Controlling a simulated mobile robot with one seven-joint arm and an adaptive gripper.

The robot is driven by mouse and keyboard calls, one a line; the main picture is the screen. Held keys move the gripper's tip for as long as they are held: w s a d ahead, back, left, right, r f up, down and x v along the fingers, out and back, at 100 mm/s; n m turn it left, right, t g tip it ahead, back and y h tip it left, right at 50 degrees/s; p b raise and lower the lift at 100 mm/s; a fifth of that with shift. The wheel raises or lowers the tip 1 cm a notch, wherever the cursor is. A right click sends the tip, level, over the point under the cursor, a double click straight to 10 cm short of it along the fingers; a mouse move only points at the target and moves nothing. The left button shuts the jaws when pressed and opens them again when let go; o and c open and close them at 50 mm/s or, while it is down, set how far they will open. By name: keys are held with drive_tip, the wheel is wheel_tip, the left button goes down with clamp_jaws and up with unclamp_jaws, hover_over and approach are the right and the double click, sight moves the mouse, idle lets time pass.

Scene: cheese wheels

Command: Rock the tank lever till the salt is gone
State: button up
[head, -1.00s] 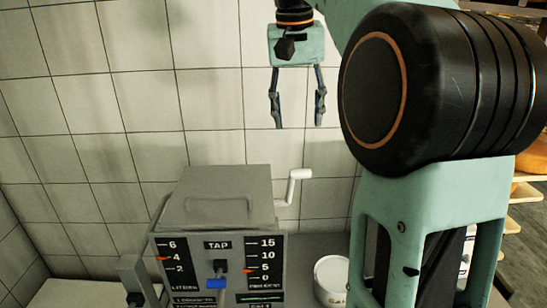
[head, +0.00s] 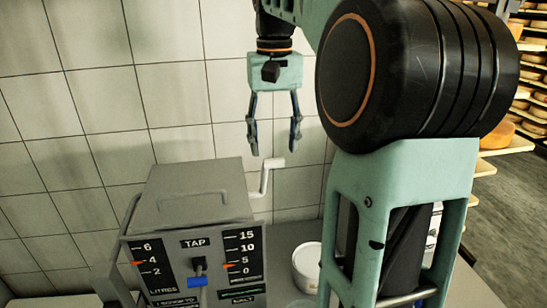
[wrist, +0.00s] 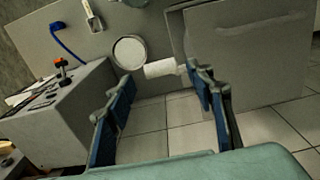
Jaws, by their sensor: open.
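The grey tank (head: 190,192) stands against the tiled wall, with a TAP panel on its front. A white crank lever (head: 266,176) sticks up from its right side, its grip at the top. The right dial's orange pointer (head: 228,265) sits at or just under 5; the left dial's pointer is near 4. My gripper (head: 275,147) points down, open and empty, just above the lever's grip in the head view. In the wrist view, the white grip (wrist: 160,68) shows between or just beyond my open fingers (wrist: 158,82). I cannot tell whether they touch it.
A white tub (head: 306,266) stands on the counter right of the tank. In the wrist view, a grey box with a red knob (wrist: 61,64), a blue tool (wrist: 66,42) and a scoop (wrist: 94,20) lie to the left. Shelves of cheese wheels (head: 497,135) stand far right.

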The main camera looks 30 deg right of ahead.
sight(274, 159)
drive_tip(key=shift+f, duration=1.55)
drive_tip(key=shift+c, duration=0.2)
clamp_jaws()
